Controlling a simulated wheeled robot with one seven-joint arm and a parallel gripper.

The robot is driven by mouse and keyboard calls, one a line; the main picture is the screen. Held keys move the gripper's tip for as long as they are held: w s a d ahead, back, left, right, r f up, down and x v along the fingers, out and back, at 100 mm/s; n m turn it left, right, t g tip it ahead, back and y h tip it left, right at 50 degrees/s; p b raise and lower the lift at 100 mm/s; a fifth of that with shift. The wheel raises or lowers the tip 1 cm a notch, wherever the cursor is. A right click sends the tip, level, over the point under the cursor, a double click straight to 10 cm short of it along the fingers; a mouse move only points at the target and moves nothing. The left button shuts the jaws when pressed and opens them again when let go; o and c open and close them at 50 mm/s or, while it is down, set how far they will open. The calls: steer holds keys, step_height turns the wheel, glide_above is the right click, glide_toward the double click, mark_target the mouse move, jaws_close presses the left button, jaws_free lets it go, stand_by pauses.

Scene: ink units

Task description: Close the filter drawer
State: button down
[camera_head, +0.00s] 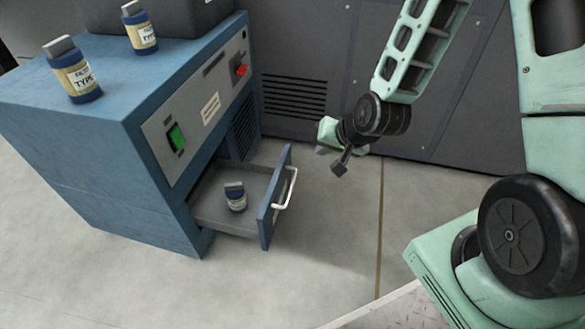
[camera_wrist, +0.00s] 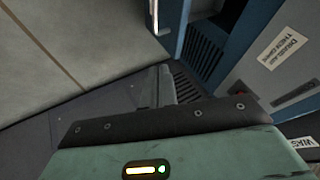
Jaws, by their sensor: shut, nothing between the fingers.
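The filter drawer (camera_head: 266,215) is pulled out of the lower part of the blue cabinet (camera_head: 85,150). Its blue front has a white bar handle (camera_head: 287,190). A small dark blue bottle (camera_head: 236,197) with a grey cap stands inside the drawer. My gripper (camera_head: 339,168) is shut and empty, to the right of and beyond the drawer front, apart from the handle. In the wrist view, the gripper's fingers (camera_wrist: 160,82) point up the picture, and the handle (camera_wrist: 154,14) shows at the top edge, cut off.
Two labelled bottles stand on the cabinet top, one nearer (camera_head: 75,75) and one farther (camera_head: 140,30). The cabinet panel carries a green switch (camera_head: 176,137) and a red switch (camera_head: 242,70). A dark grey vented wall (camera_head: 300,120) stands behind my gripper. The floor (camera_head: 330,235) right of the drawer is clear.

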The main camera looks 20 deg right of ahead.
mark_target(286, 159)
steer(key=b+x, duration=0.2)
steer(key=x, duration=0.2)
steer(key=b+x, duration=0.3)
steer(key=x, duration=0.1)
steer(key=w+b+x, duration=0.1)
steer(key=b+x, duration=0.2)
steer(key=x, duration=0.2)
steer(key=shift+s+a+r, duration=0.1)
steer(key=shift+a+r, duration=0.25)
steer(key=shift+r, duration=0.1)
steer(key=shift+w+a+r, duration=0.15)
steer(key=shift+w+a, duration=0.25)
steer(key=shift+a, duration=0.15)
steer(key=shift+a, duration=0.1)
steer(key=shift+w+a+r, duration=0.1)
steer(key=shift+w+a, duration=0.15)
steer(key=w+a+p, duration=1)
steer(key=w+a, duration=0.1)
steer(key=a, duration=0.4)
steer(key=shift+w+a, duration=0.25)
steer(key=shift+a, duration=0.05)
steer(key=shift+a+t, duration=0.1)
steer(key=shift+t, duration=0.2)
